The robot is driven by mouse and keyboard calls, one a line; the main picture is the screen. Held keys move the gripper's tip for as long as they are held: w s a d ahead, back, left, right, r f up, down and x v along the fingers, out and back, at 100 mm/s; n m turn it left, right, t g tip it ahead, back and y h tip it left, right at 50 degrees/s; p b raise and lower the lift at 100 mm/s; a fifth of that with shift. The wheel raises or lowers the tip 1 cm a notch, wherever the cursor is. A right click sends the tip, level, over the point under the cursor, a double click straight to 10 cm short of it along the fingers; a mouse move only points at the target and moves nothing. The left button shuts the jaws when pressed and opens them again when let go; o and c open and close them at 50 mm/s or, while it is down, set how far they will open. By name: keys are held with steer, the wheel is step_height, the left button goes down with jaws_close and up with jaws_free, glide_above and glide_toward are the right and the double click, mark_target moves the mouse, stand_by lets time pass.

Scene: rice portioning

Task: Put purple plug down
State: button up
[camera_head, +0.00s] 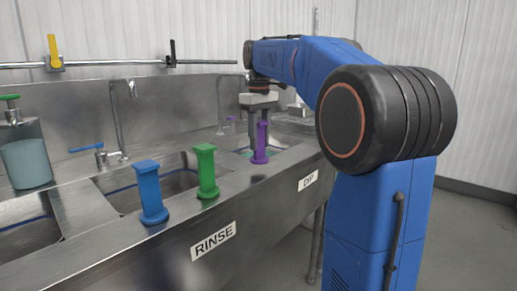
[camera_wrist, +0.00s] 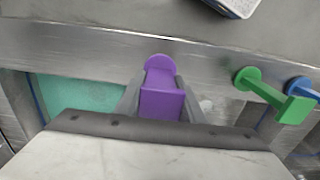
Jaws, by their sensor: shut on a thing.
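The purple plug (camera_head: 261,143) stands upright at the front rim of the right-hand sink, near the DIP label. My gripper (camera_head: 257,124) comes down from above and is shut on it. In the wrist view the purple plug (camera_wrist: 160,92) sits between the two fingers of my gripper (camera_wrist: 158,98), its round end toward the counter's edge. I cannot tell whether its base touches the metal.
A green plug (camera_head: 206,171) and a blue plug (camera_head: 150,192) stand on the front rim to the left. A DIP label (camera_head: 308,180) and a RINSE label (camera_head: 213,241) mark the front. A soap bottle (camera_head: 25,150) and taps (camera_head: 116,120) stand behind.

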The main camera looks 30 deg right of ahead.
mark_target(260, 121)
steer(key=shift+f, duration=1.45)
steer(key=o, duration=1.2)
steer(key=shift+f, duration=0.1)
step_height(260, 121, up, 12)
steer(key=shift+r, duration=0.1)
